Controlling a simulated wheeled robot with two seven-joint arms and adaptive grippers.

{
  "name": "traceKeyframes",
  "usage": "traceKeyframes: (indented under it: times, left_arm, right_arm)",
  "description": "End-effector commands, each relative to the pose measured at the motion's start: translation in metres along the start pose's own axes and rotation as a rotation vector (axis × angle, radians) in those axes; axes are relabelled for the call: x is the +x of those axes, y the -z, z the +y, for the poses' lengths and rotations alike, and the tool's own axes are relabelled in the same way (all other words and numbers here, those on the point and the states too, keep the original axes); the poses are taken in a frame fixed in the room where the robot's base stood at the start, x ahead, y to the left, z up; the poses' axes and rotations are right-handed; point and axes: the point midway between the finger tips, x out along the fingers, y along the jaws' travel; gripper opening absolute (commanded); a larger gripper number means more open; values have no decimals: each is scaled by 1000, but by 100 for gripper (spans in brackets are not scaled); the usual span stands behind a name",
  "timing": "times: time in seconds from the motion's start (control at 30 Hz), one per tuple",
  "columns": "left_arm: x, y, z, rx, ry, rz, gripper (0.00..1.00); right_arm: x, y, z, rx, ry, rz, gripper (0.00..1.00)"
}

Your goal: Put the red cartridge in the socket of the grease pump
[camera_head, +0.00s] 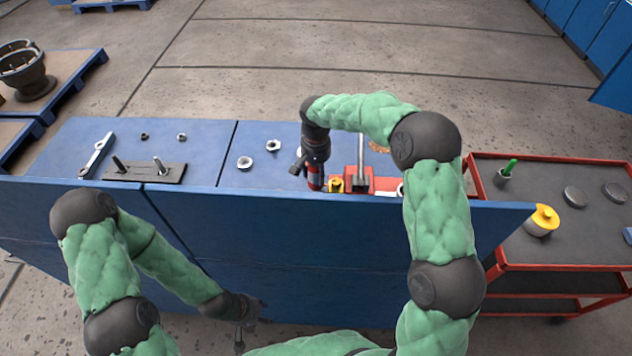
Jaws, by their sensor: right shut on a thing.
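My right gripper (307,165) is above the blue bench top, pointing down, shut on the red cartridge (315,178). The cartridge is upright, with its upper part hidden by the fingers. The red grease pump (383,184) with its upright grey lever (361,150) stands just right of the cartridge, partly behind my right arm. A yellow part (335,184) sits between the cartridge and the lever. I cannot make out the socket or whether the cartridge's lower end touches anything. My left gripper (240,338) hangs low in front of the bench, small and dark.
The blue bench (205,150) carries a plate with two studs (145,172), a wrench-like bar (97,155) and several nuts (273,145). A red trolley (560,267) at right holds a yellow-topped can (542,220), a green-handled tool (507,172) and dark discs (575,196).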

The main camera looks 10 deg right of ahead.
Motion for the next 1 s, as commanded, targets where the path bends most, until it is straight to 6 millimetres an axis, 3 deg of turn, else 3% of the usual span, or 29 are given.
traceKeyframes:
  times: [0.37,0.77,0.8,0.87,1.0]
  left_arm:
    - [7,0,-2,0,0,0,40]
    - [8,0,-3,0,0,0,40]
    - [8,0,-3,0,0,0,40]
    - [8,0,-3,0,0,0,40]
    - [8,0,-3,0,0,0,40]
  right_arm:
    - [48,0,0,0,-1,-1,6]
    - [53,0,0,0,0,0,6]
    - [53,0,0,0,-1,-1,56]
    - [52,0,0,0,-1,-1,71]
    - [52,0,0,0,-1,-1,71]
